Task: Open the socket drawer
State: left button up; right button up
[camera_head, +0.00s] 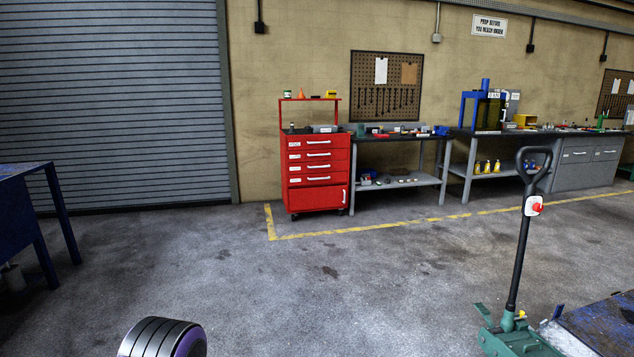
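A red tool cabinet (289,196) on casters stands against the back wall, left of the workbenches. Its front has several narrow drawers (299,167) with pale bar handles and small white labels, and all look shut. The labels are too small to read, so I cannot tell which is the socket drawer. Below them is a taller red front panel (315,199) with an upright handle at its right. Neither of my grippers is in view.
A green trolley jack (512,340) with a tall black handle (521,250) stands at the lower right. A blue table (25,172) is at the left edge. Workbenches (400,183) line the wall right of the cabinet. The floor before the cabinet is open, crossed by a yellow line (330,233).

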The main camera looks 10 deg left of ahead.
aim_at(335, 176)
jog(key=u, duration=0.1)
jog(key=i, duration=1.3)
jog(key=u, duration=0.25)
jog(key=i, duration=2.7)
jog(key=z, duration=0.2)
jog(key=i, duration=2.6)
jog(key=z, duration=0.4)
jog(key=i, duration=0.85)
